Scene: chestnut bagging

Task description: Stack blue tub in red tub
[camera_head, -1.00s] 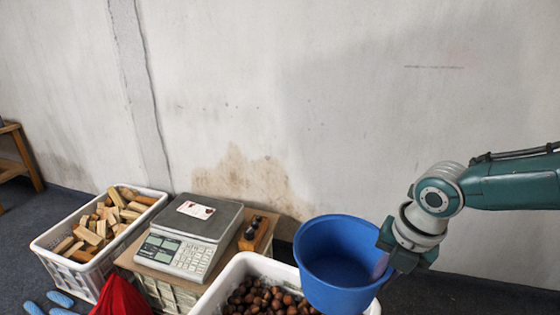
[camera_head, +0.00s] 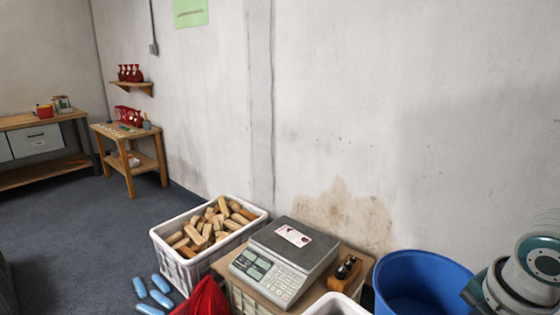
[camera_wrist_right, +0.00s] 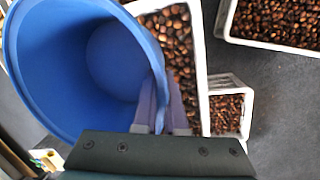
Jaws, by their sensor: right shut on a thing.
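The blue tub (camera_head: 423,283) is at the lower right of the head view, with its open top facing up. It also fills the left of the right wrist view (camera_wrist_right: 45,70), empty inside. My right gripper (camera_wrist_right: 162,105) is shut on the rim of the blue tub and holds it beside and above a white crate of chestnuts. In the head view only part of my right arm shows, at the right edge. No red tub can be made out. My left gripper is not in view.
A scale (camera_head: 281,259) stands on a crate left of the tub. A white crate of wood blocks (camera_head: 161,246), a red cloth-like thing (camera_head: 205,297) and several blue objects (camera_head: 160,284) lie further left. Wooden tables (camera_head: 128,134) stand at the back left. Open grey floor lies between.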

